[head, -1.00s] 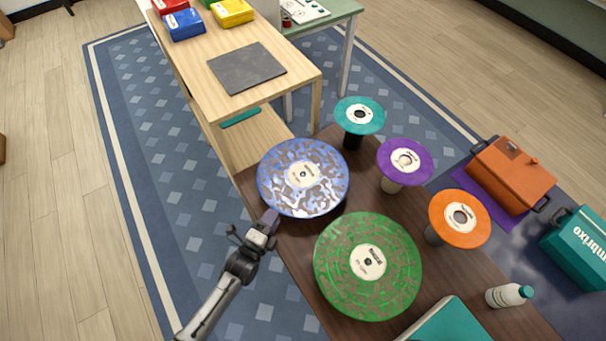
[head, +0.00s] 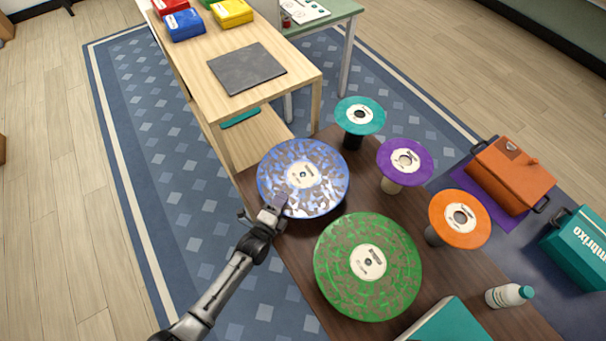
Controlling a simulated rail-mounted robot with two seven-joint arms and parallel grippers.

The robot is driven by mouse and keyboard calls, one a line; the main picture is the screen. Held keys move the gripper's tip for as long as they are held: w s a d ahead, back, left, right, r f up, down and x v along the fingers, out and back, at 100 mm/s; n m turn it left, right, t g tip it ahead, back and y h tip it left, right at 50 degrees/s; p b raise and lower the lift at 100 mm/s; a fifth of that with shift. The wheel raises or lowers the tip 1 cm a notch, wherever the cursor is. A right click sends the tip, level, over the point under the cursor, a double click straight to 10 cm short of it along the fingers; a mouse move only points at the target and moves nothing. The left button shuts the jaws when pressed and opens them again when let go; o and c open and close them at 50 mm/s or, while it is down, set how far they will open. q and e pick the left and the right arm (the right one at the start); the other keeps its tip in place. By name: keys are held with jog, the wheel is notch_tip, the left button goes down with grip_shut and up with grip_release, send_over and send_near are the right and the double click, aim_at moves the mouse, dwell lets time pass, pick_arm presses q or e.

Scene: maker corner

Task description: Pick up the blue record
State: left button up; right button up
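The blue record (head: 317,158) is a large blue and grey mottled disc with a white centre label. It lies flat, raised a little above the dark brown table, near the table's left corner. My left gripper (head: 277,203) is at the record's lower left edge, and its tip overlaps the rim in the head view. I cannot tell whether it touches the record or whether its fingers are apart. The record still lies level. My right gripper is not in view.
A green record (head: 340,285) lies just below the blue one. Smaller teal (head: 372,122), purple (head: 418,150) and orange (head: 474,228) discs stand on supports to the right. A wooden table (head: 285,100) with a grey mat (head: 247,68) stands behind.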

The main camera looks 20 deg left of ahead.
pick_arm(q)
grip_shut()
dwell(0.3)
